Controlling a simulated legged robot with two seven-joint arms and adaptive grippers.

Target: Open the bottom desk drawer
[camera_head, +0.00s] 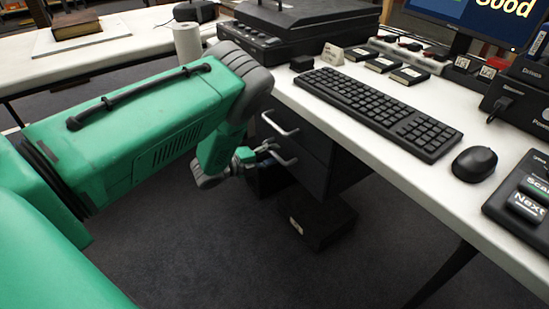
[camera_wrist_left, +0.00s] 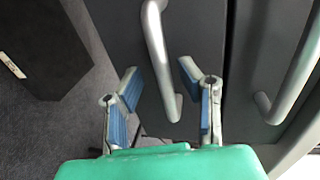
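The black drawer unit under the desk has two silver bar handles in the head view: an upper handle (camera_head: 280,123) and a lower handle (camera_head: 286,158). Both drawers look shut. My left gripper (camera_head: 268,152) is at the lower handle. In the left wrist view, my left gripper (camera_wrist_left: 160,78) is open, with blue-padded fingers apart. The lower handle (camera_wrist_left: 156,45) runs between the fingertips, with visible gaps to both sides. The upper handle (camera_wrist_left: 298,75) is further right in that view. Whether the fingers touch the handle is not clear. My right gripper is not in view.
A dark box with a pale label (camera_head: 322,220) sits on the carpet below the drawers; it also shows in the left wrist view (camera_wrist_left: 40,45). The desk top (camera_head: 375,140) holds a keyboard (camera_head: 378,108), a mouse (camera_head: 474,163) and a scanner (camera_head: 300,25). The carpet in front is clear.

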